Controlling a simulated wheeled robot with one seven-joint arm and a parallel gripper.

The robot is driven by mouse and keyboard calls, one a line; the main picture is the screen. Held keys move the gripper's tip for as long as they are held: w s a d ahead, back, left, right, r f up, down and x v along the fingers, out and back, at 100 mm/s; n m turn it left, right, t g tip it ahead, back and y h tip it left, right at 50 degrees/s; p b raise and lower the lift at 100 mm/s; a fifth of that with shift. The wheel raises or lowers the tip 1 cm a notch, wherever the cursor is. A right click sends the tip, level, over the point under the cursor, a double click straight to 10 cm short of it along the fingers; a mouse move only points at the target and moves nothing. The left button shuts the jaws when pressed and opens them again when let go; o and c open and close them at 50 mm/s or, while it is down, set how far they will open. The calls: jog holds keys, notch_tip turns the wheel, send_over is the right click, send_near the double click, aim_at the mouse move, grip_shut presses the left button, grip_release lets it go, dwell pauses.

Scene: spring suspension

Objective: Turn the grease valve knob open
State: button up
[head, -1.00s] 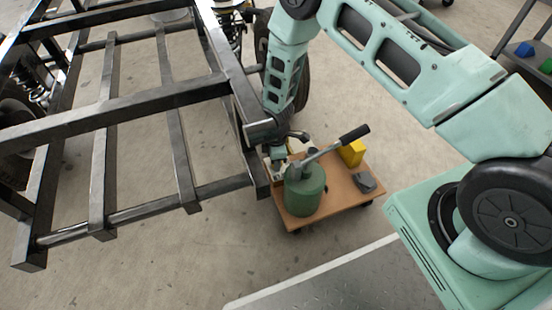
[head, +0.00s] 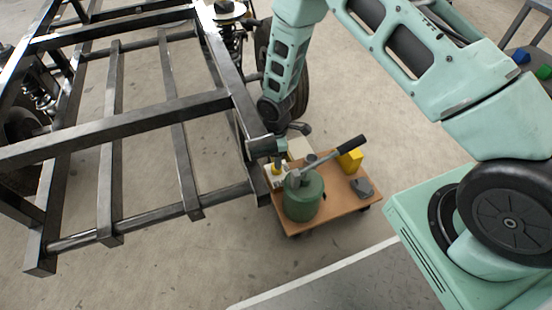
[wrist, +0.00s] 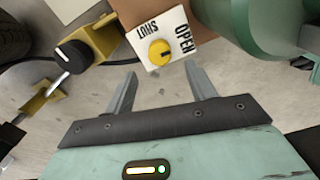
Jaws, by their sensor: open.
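The yellow grease valve knob (wrist: 160,52) sits on a white plate (wrist: 155,67) lettered SHUT and OPEN in the wrist view. No contact shows. In the head view, the knob (head: 279,168) and plate (head: 276,182) show beside the green grease drum (head: 303,197), just below my gripper (head: 268,146); its fingertips are not clear there.
The drum's pump lever (head: 335,155) slants up right. A dark steel frame (head: 228,193) lies close on the left.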

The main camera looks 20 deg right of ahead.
notch_tip(320, 180, up, 10)
jog(key=p, duration=0.3)
jog(key=shift+r, duration=0.15)
jog(key=d+r+m, duration=0.4)
jog(key=d+r, duration=0.1)
jog(key=r, duration=0.6)
jog(key=s+d+r+m+t, duration=0.1)
jog(key=s+d+r+m, duration=0.3)
jog(key=s+r+m, duration=0.3)
jog(key=s+d+r+m+t, duration=0.2)
jog(key=s+d+r+m, duration=0.25)
jog(key=s+r, duration=0.35)
jog(key=s+a+r+n+g, duration=0.2)
jog(key=s+a+n, duration=0.3)
jog(key=a, duration=0.5)
jog(key=s+a+r+n+g, duration=0.1)
jog(key=s+a+n, duration=0.2)
jog(key=s+a, duration=0.6)
notch_tip(320, 180, up, 36)
jog(key=w+p, duration=0.2)
jog(key=p, duration=3.4)
jog(key=shift+y+p, duration=0.3)
